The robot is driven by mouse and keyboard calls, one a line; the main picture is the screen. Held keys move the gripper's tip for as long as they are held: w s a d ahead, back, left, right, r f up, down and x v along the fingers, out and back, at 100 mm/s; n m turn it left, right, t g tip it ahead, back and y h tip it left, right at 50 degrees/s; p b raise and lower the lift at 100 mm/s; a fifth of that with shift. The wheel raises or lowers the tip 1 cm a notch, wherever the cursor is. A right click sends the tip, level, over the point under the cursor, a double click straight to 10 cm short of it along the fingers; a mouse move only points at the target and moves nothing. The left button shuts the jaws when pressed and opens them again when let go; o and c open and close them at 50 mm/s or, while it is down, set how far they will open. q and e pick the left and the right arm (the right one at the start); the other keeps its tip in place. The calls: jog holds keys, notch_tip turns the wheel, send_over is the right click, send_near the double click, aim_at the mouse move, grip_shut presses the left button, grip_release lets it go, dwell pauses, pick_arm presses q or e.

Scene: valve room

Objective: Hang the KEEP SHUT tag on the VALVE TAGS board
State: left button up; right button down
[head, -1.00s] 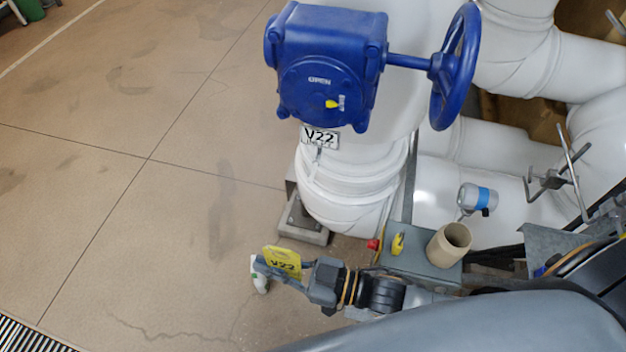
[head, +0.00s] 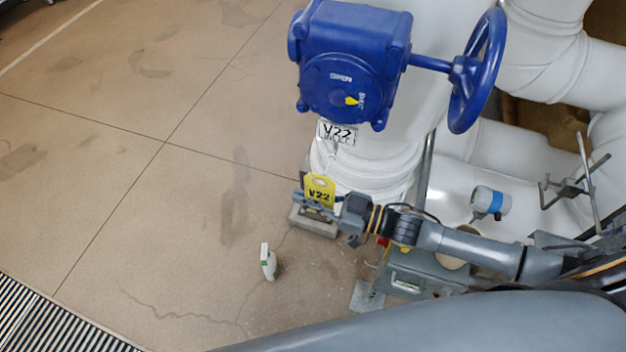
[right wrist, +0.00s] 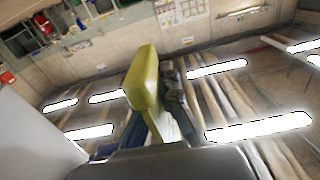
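In the right wrist view the tag (right wrist: 143,78) stands up edge-on between the fingers, blurred. A white V22 plate (head: 337,133) is on the pipe under the gearbox. I cannot make out the VALVE TAGS board in either view. My left gripper is not in view.
A blue handwheel (head: 477,70) sticks out right of the gearbox. A grey box (head: 425,278) and a partly hidden beige cup (head: 452,261) are under my right arm. The floor to the left is clear, with a grating (head: 50,325).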

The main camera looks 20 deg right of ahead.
jog(key=w, duration=0.1)
jog(key=w+d, duration=0.1)
jog(key=w+d+f+p, duration=0.1)
jog(key=shift+w+d+f, duration=0.1)
jog(key=shift+w+d, duration=0.15)
jog(key=shift+w, duration=0.15)
jog(key=shift+f, duration=0.25)
jog(key=c, duration=1.5)
grip_release()
